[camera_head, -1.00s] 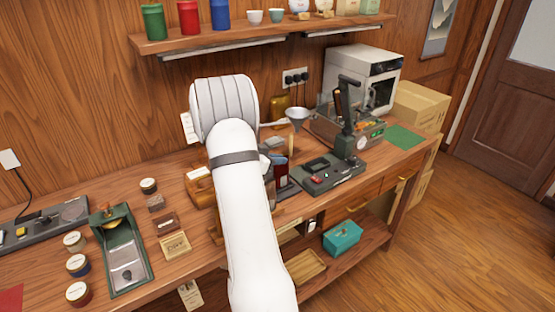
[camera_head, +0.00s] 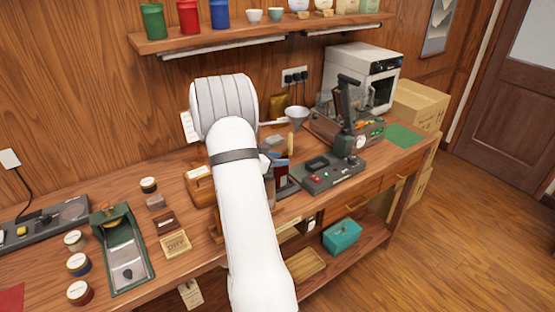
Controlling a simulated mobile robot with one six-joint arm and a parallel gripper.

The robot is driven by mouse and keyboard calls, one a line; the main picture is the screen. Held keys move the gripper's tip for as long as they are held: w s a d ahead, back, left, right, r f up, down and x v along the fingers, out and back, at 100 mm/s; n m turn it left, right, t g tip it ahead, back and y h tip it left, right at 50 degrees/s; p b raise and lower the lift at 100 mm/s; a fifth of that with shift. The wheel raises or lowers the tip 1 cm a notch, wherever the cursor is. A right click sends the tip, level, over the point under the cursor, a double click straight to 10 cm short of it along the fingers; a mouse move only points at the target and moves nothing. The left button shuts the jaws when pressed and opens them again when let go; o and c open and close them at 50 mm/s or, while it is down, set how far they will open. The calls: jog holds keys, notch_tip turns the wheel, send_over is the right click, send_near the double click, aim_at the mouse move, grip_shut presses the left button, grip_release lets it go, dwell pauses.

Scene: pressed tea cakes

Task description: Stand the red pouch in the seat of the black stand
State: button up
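A small dark red pouch (camera_head: 282,174) shows just right of my arm, upright as far as I can see. A dark piece that looks like the black stand (camera_head: 288,188) is at its base, partly hidden by my arm. I cannot tell whether the pouch is in the seat or only in front of it. My gripper (camera_head: 275,160) shows only as a small grey-blue part beside the top of the pouch. The rest of it is behind my white arm, so its fingers and any grip are hidden.
A dark control box (camera_head: 328,174) and a lever press (camera_head: 347,120) stand close on the right. Left are a wooden block (camera_head: 199,187), small jars and a green tray (camera_head: 125,255). A shelf (camera_head: 260,36) hangs above.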

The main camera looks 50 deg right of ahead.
jog(key=b+v, duration=0.1)
jog(key=v, duration=0.7)
jog(key=shift+w, duration=0.1)
